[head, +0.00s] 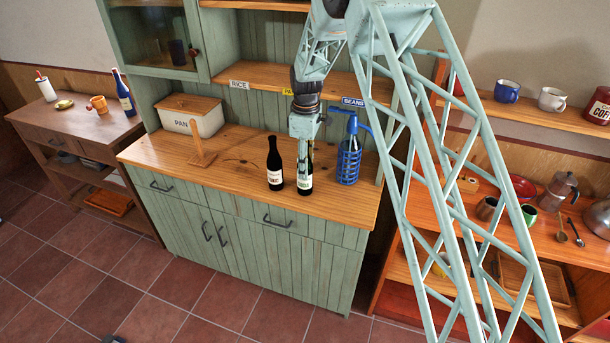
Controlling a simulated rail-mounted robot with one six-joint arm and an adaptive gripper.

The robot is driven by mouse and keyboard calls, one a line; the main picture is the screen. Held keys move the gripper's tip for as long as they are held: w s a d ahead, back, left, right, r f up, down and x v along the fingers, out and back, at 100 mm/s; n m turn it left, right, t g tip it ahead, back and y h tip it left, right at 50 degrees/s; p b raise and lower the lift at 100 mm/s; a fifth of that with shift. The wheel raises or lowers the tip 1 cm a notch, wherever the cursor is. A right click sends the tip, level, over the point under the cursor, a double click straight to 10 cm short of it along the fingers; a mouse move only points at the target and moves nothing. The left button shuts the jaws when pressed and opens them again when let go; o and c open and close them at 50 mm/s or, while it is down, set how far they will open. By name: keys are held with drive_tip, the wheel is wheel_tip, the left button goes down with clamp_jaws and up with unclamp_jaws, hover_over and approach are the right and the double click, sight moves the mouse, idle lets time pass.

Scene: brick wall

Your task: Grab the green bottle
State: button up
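A green bottle (309,185) with a pale label stands upright on the wooden counter. My gripper (303,158) points down in front of it and hides much of its neck and body. I cannot tell whether the fingers touch the bottle or whether they are open or shut. A near-black bottle (274,165) with a white label stands upright just left of it, a little apart.
The bottles stand on the cabinet counter (235,150). A bread box (190,115) and a wooden stand (200,150) are to the left. A shelf (262,75) runs above the counter.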

drive_tip(key=c, duration=0.5)
drive_tip(key=shift+o, duration=0.2)
drive_tip(key=shift+r, duration=0.2)
drive_tip(key=shift+r, duration=1.6)
drive_tip(key=s+d+b, duration=0.1)
drive_tip(key=s+d, duration=0.1)
drive_tip(key=s, duration=0.5)
drive_tip(key=s+d+r, duration=0.1)
drive_tip(key=s+d, duration=0.2)
drive_tip(key=s, duration=0.5)
drive_tip(key=shift+r+b, duration=0.2)
drive_tip(key=shift+b, duration=0.15)
drive_tip(key=shift+d, duration=0.1)
drive_tip(key=shift+d, duration=0.1)
